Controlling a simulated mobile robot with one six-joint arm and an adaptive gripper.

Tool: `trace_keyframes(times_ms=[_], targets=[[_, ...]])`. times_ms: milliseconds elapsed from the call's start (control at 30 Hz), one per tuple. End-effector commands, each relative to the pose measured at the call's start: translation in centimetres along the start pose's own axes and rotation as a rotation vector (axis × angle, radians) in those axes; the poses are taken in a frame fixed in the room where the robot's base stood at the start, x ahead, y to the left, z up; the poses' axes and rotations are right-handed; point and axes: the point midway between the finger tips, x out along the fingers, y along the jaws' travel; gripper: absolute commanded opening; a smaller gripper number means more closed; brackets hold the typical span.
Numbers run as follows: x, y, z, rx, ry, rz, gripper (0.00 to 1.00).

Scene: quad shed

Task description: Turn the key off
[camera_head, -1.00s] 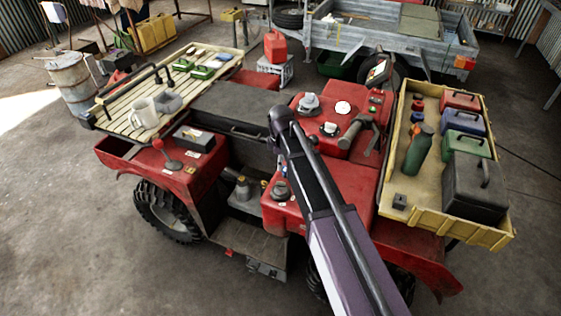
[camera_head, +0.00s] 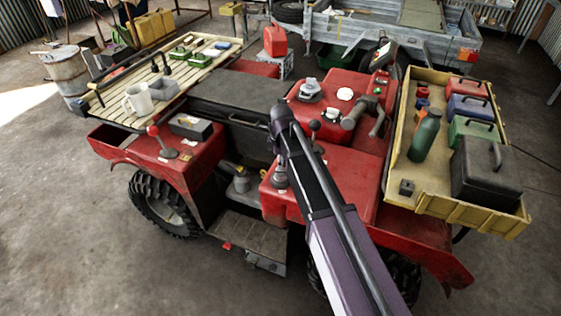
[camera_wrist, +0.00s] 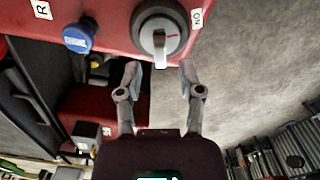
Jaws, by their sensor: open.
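The key switch (camera_wrist: 160,26) is a round grey dial on a red panel at the top of the wrist view. A pale metal key (camera_wrist: 160,48) stands out from its middle. A short red mark shows on the dial's right side, and a white "ON" label (camera_wrist: 197,18) sits to its right. My gripper (camera_wrist: 159,70) is open and empty. Its two fingers are spread left and right just below the dial, with the key's end above the gap between them. In the head view my arm hides the gripper, and I cannot tell the key there.
In the head view the red quad (camera_head: 350,185) carries a slatted rack (camera_head: 115,112) at left and a yellow tray (camera_head: 440,202) at right. Concrete floor is free in front.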

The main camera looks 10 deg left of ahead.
Motion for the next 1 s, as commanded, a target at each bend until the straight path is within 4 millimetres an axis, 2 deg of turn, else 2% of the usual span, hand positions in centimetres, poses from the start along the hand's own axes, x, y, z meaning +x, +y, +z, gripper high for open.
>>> trace_keyframes(times_ms=[33,300,833,867,1000], targets=[[0.9,0.0,0.0,0.0,0.0,0.0,0.49],[2.6,0.0,0.0,0.0,0.0,0.0,0.49],[3.0,0.0,0.0,0.0,0.0,0.0,0.49],[3.0,0.0,0.0,0.0,0.0,0.0,0.46],[3.0,0.0,0.0,0.0,0.0,0.0,0.04]])
